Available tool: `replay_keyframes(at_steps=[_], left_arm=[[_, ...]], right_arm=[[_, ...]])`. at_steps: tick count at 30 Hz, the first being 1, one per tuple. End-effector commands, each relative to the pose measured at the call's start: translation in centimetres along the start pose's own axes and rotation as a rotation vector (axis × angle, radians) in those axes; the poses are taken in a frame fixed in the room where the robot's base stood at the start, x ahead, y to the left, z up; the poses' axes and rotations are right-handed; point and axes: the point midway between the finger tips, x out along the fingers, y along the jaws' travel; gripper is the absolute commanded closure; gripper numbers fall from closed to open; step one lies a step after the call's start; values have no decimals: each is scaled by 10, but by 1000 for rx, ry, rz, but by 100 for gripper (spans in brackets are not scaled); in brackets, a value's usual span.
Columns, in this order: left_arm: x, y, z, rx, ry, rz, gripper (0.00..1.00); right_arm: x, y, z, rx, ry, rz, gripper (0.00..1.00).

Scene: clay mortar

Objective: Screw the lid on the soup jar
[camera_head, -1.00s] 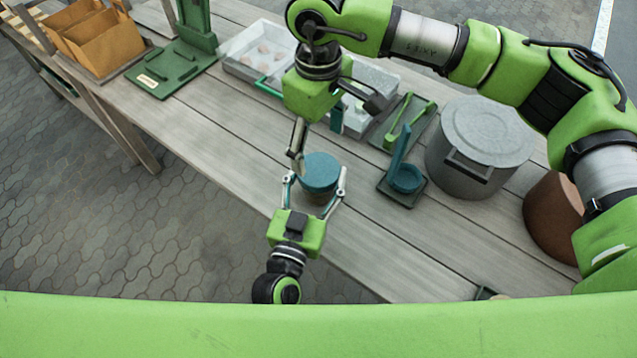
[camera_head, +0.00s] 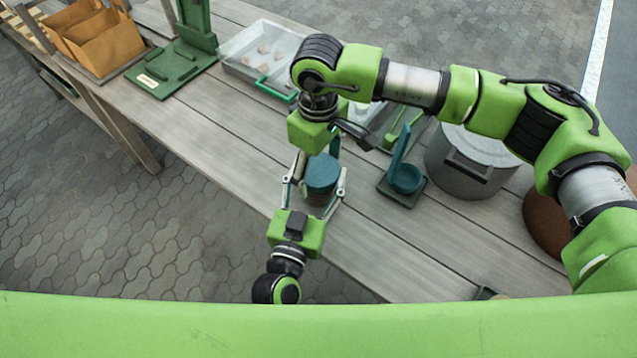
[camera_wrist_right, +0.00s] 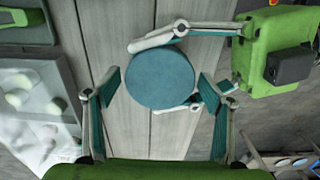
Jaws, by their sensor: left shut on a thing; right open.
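The soup jar (camera_head: 318,199) stands near the front edge of the table with the round blue lid (camera_head: 322,173) on its top. The lid also shows from above in the right wrist view (camera_wrist_right: 160,79), where it hides most of the jar. My left gripper (camera_head: 317,190) is shut on the jar from the front, one finger on each side. My right gripper (camera_wrist_right: 163,95) is open and empty above the jar. In the right wrist view its fingers stand to either side of the lid's near part, apart from it. I cannot tell how tightly the lid sits.
A pale tray (camera_head: 262,55) with several lumps, a green stand (camera_head: 170,70) and cardboard boxes (camera_head: 100,40) are farther back left. The table left of the jar is clear.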

Motion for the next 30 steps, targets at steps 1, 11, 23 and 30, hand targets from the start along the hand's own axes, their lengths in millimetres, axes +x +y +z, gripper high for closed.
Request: replay_keyframes(at_steps=[1, 11, 23, 30], left_arm=[[0, 0, 0, 0, 0, 0, 100], [0, 0, 0, 0, 0, 0, 100], [0, -1, 0, 0, 1, -2, 100], [0, -1, 0, 0, 1, -3, 100]], right_arm=[[0, 0, 0, 0, 0, 0, 31], [0, 0, 0, 7, 0, 0, 66], [0, 0, 0, 302, 0, -2, 66], [0, 0, 0, 301, -1, -2, 31]])
